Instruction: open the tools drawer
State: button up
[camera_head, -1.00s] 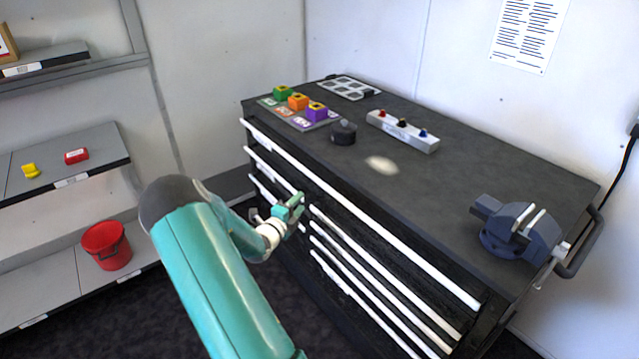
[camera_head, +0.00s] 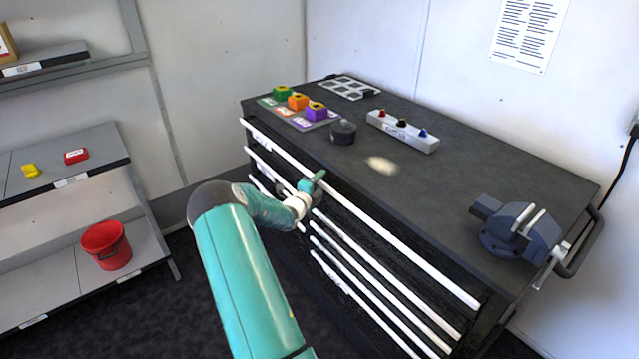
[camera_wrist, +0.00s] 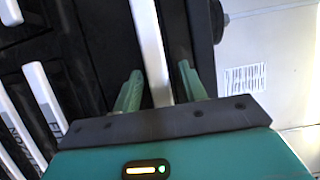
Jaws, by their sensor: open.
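The black tool chest (camera_head: 445,225) has several drawers with long white bar handles. The topmost handle (camera_head: 400,248) runs the chest's full width just below the worktop. My gripper (camera_head: 318,180) is at the chest's front, at this top handle, left of its middle. In the wrist view my gripper (camera_wrist: 160,72) is open, with a green finger on each side of a white handle bar (camera_wrist: 149,40). The bar lies between the fingers with gaps visible. The drawers look closed. Drawer labels in the wrist view are only partly visible, and I cannot read which drawer is for tools.
On the worktop are coloured blocks (camera_head: 298,102), a black round canister (camera_head: 343,132), a grey button box (camera_head: 402,131) and a blue vise (camera_head: 520,232). A shelf with a red bucket (camera_head: 106,245) stands left. Other white handles (camera_head: 375,290) lie below my gripper.

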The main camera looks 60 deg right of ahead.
grip_shut()
jog(key=w+a, duration=0.5)
jog(key=a, duration=0.5)
jog(key=w+a, duration=0.6)
jog(key=a, duration=0.5)
jog(key=shift+a, duration=0.2)
grip_release()
